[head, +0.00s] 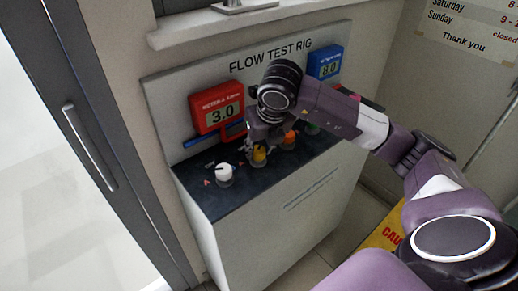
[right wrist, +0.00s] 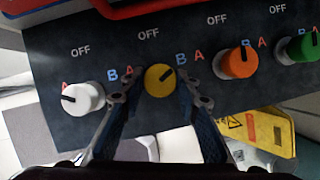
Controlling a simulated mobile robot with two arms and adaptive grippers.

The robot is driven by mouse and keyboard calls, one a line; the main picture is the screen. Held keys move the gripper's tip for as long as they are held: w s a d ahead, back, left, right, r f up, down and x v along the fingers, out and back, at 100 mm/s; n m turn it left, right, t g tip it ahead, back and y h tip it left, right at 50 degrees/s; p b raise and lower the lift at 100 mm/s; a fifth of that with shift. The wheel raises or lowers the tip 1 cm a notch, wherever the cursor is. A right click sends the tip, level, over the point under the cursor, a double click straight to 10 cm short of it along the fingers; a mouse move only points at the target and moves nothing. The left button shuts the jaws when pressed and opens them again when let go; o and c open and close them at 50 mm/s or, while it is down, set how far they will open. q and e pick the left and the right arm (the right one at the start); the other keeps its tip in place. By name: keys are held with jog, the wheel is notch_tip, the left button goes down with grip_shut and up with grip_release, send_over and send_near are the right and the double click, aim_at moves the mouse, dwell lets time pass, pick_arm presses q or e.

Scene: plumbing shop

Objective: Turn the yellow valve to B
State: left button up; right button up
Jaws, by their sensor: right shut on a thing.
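The yellow valve (right wrist: 160,80) is a round knob on the dark sloped panel. In the right wrist view its dark pointer mark points up and right, toward the blue B beside it. OFF is printed above it and a red A is at its upper left. My right gripper (right wrist: 160,92) is shut on the yellow valve, with one finger on each side. In the head view the right gripper (head: 259,143) is over the yellow valve (head: 259,156) and hides part of it. My left gripper is not in view.
A white knob (right wrist: 83,97) stands left of the yellow valve, and an orange knob (right wrist: 237,63) and green knob (right wrist: 302,47) stand right. A red meter (head: 217,108) reads 3.0 and a blue meter (head: 325,63) reads 8.0 behind. A yellow caution sign (head: 383,237) is on the floor.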

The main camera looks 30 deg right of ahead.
jog(key=shift+r, duration=0.1)
jog(key=o, duration=1.2)
jog(key=shift+c, duration=0.2)
jog(key=v, duration=1.2)
